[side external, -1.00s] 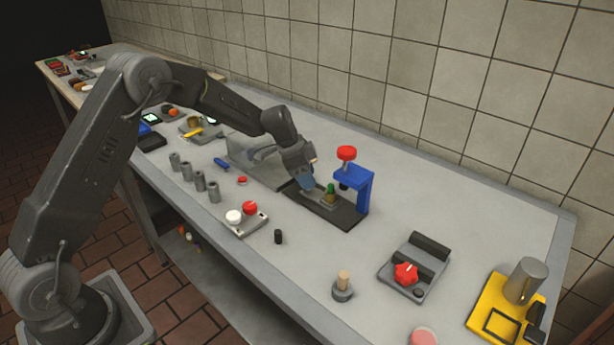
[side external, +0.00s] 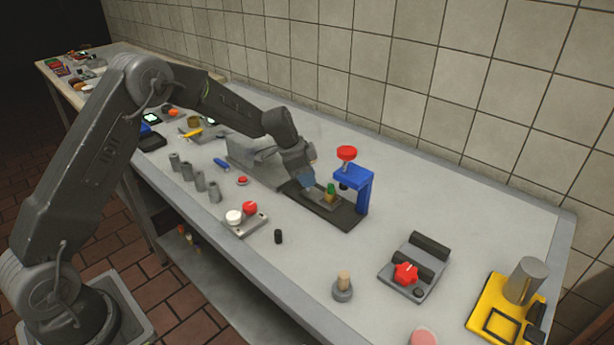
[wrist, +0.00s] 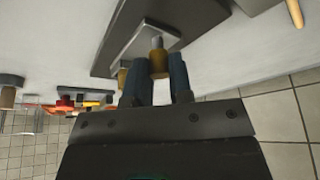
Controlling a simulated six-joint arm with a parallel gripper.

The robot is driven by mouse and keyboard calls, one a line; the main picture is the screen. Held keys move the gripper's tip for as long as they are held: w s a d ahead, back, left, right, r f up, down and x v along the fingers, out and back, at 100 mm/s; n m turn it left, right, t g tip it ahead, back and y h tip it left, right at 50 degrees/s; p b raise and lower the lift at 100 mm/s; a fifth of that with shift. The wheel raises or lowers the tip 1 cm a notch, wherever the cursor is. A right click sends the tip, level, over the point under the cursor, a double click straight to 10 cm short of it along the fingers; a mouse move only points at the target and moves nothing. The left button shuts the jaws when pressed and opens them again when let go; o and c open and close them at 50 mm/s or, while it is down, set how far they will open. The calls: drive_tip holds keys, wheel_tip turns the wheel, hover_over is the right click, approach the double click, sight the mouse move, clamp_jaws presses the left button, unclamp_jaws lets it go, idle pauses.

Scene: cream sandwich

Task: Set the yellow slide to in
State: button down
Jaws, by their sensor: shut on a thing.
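The yellow slide (side external: 331,198) shows as a small yellow piece with a green top on a grey plate, over a dark base (side external: 345,218) with a blue frame (side external: 362,186). My gripper (side external: 308,184) is low beside it on the left and partly hides the plate. In the wrist view my gripper (wrist: 157,78) has its two blue fingers closed around a gold-yellow piece of the slide (wrist: 158,64). A grey cylinder stands beyond that piece. Another gold piece shows beside the left finger. The exact contact is hard to see.
A red knob (side external: 347,153) tops the blue frame. A grey box with a red dial (side external: 406,273) and a yellow fixture (side external: 490,325) stand to the right. Red and white buttons (side external: 245,217) and several grey cylinders are at the left. The bench around the dark base is mostly clear.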

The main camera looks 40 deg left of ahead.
sight(318, 197)
drive_tip(key=shift+d, duration=2.15)
drive_tip(key=c, duration=1)
unclamp_jaws()
drive_tip(key=shift+a+r, duration=0.1)
drive_tip(key=shift+r, duration=0.05)
drive_tip(key=shift+v, duration=6.8)
